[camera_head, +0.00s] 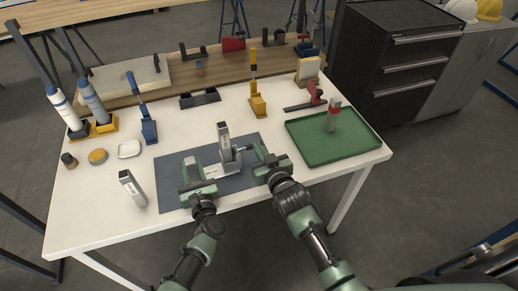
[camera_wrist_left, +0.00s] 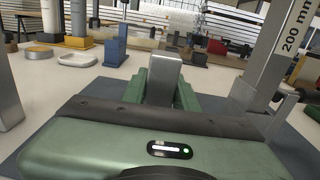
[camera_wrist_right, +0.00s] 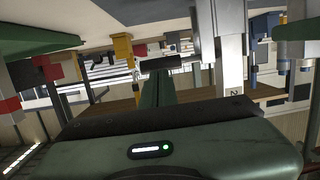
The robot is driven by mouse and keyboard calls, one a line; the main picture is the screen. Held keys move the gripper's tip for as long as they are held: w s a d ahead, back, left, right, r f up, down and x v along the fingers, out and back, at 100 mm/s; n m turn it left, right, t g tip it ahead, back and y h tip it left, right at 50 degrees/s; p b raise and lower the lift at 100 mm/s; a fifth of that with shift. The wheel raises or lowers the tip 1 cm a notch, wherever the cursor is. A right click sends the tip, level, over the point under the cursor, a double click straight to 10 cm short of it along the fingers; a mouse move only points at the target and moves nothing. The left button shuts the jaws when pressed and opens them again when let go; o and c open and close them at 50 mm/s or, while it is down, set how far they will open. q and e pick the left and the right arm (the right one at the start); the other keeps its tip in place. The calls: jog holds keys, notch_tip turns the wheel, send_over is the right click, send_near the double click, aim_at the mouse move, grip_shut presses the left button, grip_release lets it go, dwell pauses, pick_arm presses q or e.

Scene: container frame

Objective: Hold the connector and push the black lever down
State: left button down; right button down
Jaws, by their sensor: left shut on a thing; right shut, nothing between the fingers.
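The connector (camera_head: 225,170) is a grey metal piece lying low on the dark mat, at the foot of an upright grey profile (camera_head: 224,140). The profile, marked "200 mm", also stands at the right of the left wrist view (camera_wrist_left: 285,45). My left gripper (camera_head: 190,168) is shut on a grey metal block (camera_wrist_left: 165,72), seemingly the connector's left end. A small dark lever (camera_wrist_left: 287,101) sits beside the profile in the left wrist view. My right gripper (camera_head: 262,152) is shut and empty, just right of the profile near the lever side. Whether it touches the lever cannot be told.
A second grey profile (camera_head: 132,188) stands left of the dark mat (camera_head: 165,192). A green tray (camera_head: 350,146) with a red-and-grey part lies right. Blue (camera_head: 148,128) and yellow (camera_head: 257,104) tools and a black holder (camera_head: 200,98) stand behind. The front left table is clear.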

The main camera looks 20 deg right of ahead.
pick_arm(q)
jog(key=shift+s, duration=0.1)
pick_arm(e)
jog(key=shift+w+f+m, duration=0.15)
jog(key=shift+f+m, duration=0.35)
jog(key=shift+f, duration=0.15)
jog(key=shift+s+d+r, duration=0.1)
jog(key=shift+s+r, duration=0.15)
jog(key=shift+r, duration=0.15)
jog(key=r+v, duration=0.2)
jog(key=v, duration=1)
jog(key=shift+w+r, duration=0.15)
jog(key=shift+r, duration=0.15)
jog(key=shift+d, duration=0.1)
pick_arm(q)
jog(key=c, duration=1)
grip_release()
